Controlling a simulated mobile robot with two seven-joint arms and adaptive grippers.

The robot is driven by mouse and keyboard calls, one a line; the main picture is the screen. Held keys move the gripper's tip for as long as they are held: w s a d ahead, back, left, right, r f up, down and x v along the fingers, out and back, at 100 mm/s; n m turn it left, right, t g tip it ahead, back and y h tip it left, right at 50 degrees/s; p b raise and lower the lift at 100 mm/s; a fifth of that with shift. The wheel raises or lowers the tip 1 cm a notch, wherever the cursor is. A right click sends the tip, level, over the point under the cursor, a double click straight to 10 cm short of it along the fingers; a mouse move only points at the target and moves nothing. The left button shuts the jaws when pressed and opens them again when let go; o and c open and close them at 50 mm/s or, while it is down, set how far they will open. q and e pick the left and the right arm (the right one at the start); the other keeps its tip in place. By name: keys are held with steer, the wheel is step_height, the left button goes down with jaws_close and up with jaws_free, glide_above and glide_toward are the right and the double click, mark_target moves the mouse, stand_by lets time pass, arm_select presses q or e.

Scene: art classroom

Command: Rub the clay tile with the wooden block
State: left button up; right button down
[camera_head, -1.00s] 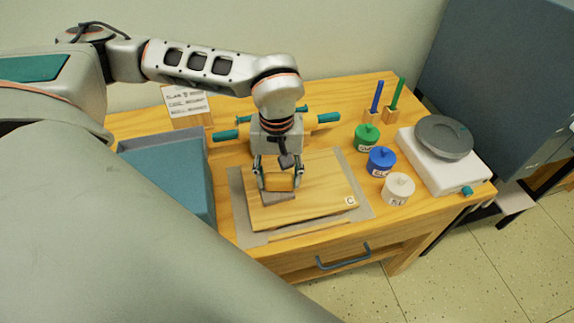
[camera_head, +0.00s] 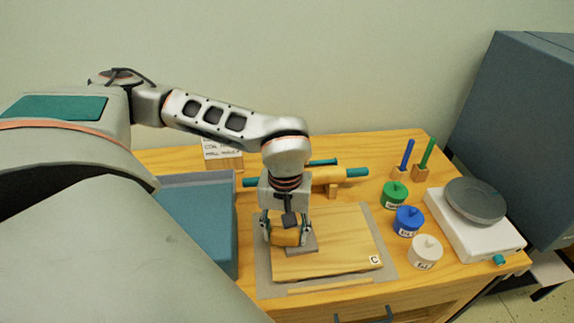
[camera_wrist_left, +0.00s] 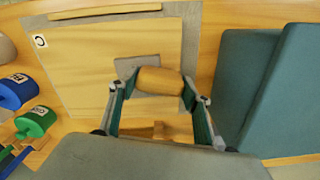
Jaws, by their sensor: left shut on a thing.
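My left gripper (camera_head: 286,234) is shut on the wooden block (camera_head: 285,238), an orange-yellow rounded piece, low over the left part of the board. The block also shows between the fingers in the left wrist view (camera_wrist_left: 160,80). The clay tile (camera_head: 303,248) is a flat grey square lying on the wooden board (camera_head: 345,240) marked C. The block covers part of the tile, which shows past it to the right; in the wrist view the tile (camera_wrist_left: 126,66) shows beside the block. I cannot tell if block and tile touch. My right gripper is not in view.
The board lies on a grey mat (camera_head: 264,280). A blue-grey tray (camera_head: 236,220) stands close on the left, a rolling pin (camera_head: 328,175) behind. Green, blue and white jars (camera_head: 425,252) and a scale (camera_head: 470,230) stand right. The board's right part is clear.

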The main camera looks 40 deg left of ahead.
mark_target(315, 238)
arm_select(q)
steer(key=shift+w+d+r, duration=0.1)
steer(key=shift+w+d, duration=1.05)
steer(key=shift+w, duration=0.25)
steer(key=shift+w+d, duration=1.15)
steer(key=shift+w, duration=0.25)
steer(key=shift+r+p, duration=2.05)
steer(key=shift+r, duration=0.85)
steer(key=shift+r+p, duration=1.05)
steer(key=shift+r, duration=0.45)
